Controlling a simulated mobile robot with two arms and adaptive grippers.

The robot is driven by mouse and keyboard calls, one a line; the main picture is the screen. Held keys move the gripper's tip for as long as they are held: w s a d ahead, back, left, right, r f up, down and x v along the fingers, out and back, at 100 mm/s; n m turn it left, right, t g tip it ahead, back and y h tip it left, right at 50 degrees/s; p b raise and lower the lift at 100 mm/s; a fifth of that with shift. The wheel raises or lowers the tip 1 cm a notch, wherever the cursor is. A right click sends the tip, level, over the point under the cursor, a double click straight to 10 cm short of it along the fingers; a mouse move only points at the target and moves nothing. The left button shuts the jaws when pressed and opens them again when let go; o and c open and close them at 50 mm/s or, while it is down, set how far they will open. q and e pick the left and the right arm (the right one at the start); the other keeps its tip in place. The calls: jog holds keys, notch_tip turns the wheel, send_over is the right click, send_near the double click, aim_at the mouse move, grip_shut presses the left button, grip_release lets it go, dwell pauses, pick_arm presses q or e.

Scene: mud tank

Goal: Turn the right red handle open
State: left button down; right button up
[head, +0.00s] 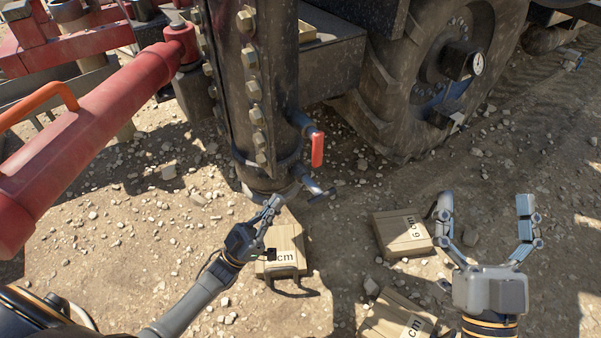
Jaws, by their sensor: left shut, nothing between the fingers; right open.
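A red handle (317,149) hangs roughly vertical on a small valve pipe at the right side of the dark bolted column. It is the only small red valve handle that I can make out there. My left gripper (276,201) is shut and empty, below and left of the handle, near the column's foot and apart from the handle. My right gripper (485,206) is open and empty, well to the right of the handle, with its fingers pointing up in the picture.
A large red cylinder (95,135) crosses the left side. Wooden blocks marked "cm" lie on the ground: one below my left gripper (284,250), one (402,232) beside my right gripper, another (398,318) at the bottom. A big tyre (395,105) stands behind. Stony ground lies between.

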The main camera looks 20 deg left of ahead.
pick_arm(q)
send_near(313, 155)
jog(key=x, duration=0.4)
jog(key=shift+x, duration=1)
pick_arm(e)
jog(key=shift+f, duration=0.1)
pick_arm(q)
jog(key=shift+s, duration=0.15)
